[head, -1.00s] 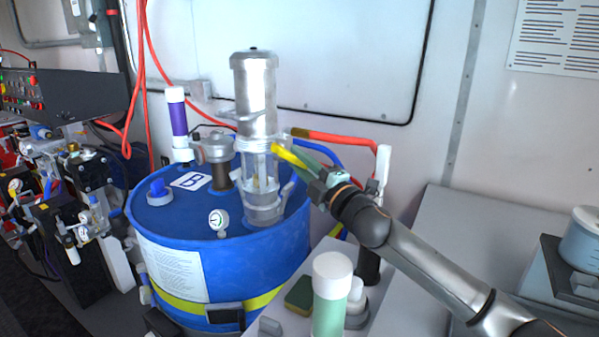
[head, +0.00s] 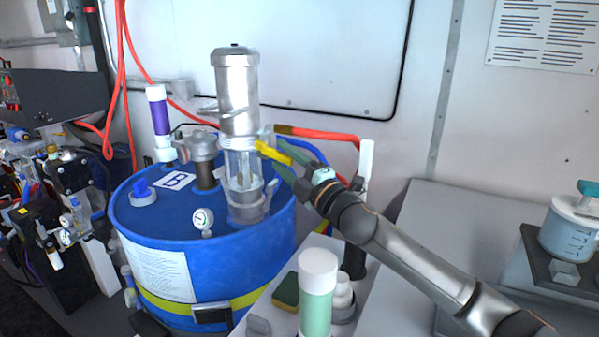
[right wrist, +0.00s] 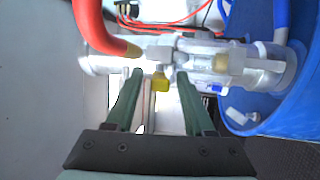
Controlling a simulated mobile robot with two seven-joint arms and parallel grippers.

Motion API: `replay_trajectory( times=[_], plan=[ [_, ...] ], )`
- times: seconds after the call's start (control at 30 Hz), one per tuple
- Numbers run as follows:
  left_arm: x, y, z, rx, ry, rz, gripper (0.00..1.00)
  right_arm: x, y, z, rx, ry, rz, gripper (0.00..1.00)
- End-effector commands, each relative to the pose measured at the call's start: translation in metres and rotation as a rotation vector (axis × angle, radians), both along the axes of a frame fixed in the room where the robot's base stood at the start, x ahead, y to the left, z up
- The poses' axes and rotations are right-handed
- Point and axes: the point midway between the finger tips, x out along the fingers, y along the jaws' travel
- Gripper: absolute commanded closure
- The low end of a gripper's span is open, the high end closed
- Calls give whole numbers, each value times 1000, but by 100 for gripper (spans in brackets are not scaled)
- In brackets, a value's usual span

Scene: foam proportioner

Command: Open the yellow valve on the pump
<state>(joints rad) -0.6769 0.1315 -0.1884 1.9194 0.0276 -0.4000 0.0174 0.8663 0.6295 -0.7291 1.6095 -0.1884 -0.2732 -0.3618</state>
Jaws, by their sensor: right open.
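The yellow valve (head: 273,153) is a short lever on the right side of the clear and metal pump (head: 238,95). It slants down to the right in the head view. In the right wrist view the yellow valve (right wrist: 160,82) shows end-on between my fingers. My right gripper (head: 279,158) is open at the lever, with one green finger above it and one below. In the right wrist view the fingers of my right gripper (right wrist: 160,76) have gaps on both sides of the yellow part. My left gripper is not in view.
The pump stands on a blue drum (head: 215,260) with a gauge (head: 203,218). A red hose (head: 320,138) runs close above my gripper. A white-capped green bottle (head: 317,295) and a sponge (head: 286,290) are below my arm. The grey surface at right has free room.

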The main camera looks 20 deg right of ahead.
Motion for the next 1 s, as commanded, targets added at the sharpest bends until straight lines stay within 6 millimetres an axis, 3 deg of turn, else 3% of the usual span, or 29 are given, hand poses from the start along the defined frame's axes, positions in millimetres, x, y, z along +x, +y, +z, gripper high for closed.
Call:
replay_trajectory(
  times=[0.6, 1.0],
  plan=[
    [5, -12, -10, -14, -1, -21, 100, -94, -37, -26, -1, 2, 1, 46],
    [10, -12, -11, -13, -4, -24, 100, -109, -42, -27, 0, 0, 1, 46]
  ],
)
